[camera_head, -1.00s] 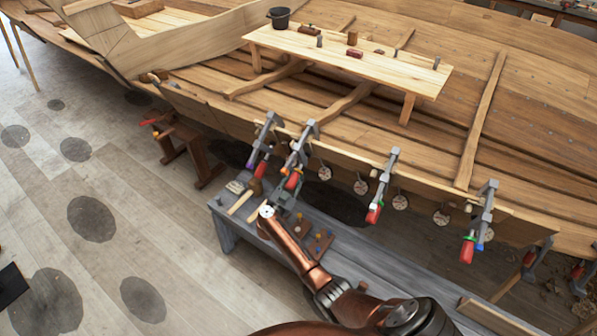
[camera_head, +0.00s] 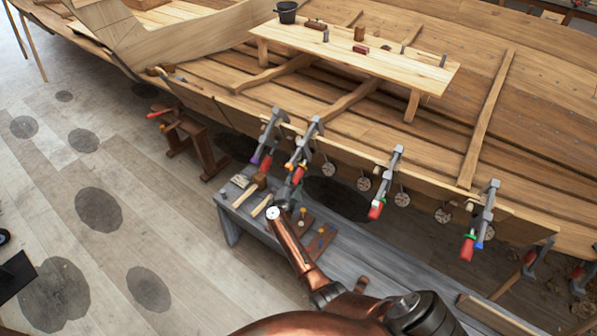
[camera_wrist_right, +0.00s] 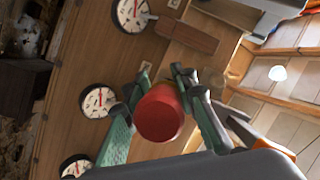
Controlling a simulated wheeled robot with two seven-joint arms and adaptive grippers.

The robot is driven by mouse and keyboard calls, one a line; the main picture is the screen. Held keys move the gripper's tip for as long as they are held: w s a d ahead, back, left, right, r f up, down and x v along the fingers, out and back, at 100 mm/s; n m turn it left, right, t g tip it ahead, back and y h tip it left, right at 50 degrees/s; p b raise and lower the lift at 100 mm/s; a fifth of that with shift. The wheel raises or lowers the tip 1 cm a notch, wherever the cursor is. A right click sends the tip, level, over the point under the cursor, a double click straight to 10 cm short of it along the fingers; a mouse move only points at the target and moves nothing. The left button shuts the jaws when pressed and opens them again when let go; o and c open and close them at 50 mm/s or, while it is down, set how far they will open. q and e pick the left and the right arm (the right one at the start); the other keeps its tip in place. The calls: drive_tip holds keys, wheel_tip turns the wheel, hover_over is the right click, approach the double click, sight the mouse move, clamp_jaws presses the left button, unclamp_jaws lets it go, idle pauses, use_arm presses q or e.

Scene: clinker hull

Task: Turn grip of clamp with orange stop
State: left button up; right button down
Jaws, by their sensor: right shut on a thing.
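The clamp with the orange stop (camera_head: 289,166) is the second from the left on the plank edge. Its grey bar (camera_head: 313,132) shows in the head view, with its red grip (camera_head: 298,175) low on it. My right gripper (camera_head: 292,187) is at that grip from below. In the right wrist view, the green fingers of the right gripper (camera_wrist_right: 160,92) are shut around the red grip (camera_wrist_right: 160,116), whose round end faces the camera. An orange piece (camera_wrist_right: 268,137) shows to its right. The fingers hide the grip's sides. My left gripper is not in view.
A clamp with a purple stop (camera_head: 255,160) stands close on the left. Other clamps with red grips (camera_head: 376,210) stand to the right. Round dials (camera_wrist_right: 97,101) hang along the hull. A grey bench (camera_head: 365,250) with tools lies below my right arm.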

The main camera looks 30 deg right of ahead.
sight(294, 184)
drive_tip(key=shift+a+f, duration=0.1)
drive_tip(key=shift+f, duration=0.05)
idle(0.4)
drive_tip(key=c, duration=1.5)
unclamp_jaws()
drive_tip(key=shift+c, duration=0.2)
drive_tip(key=shift+v, duration=3.7)
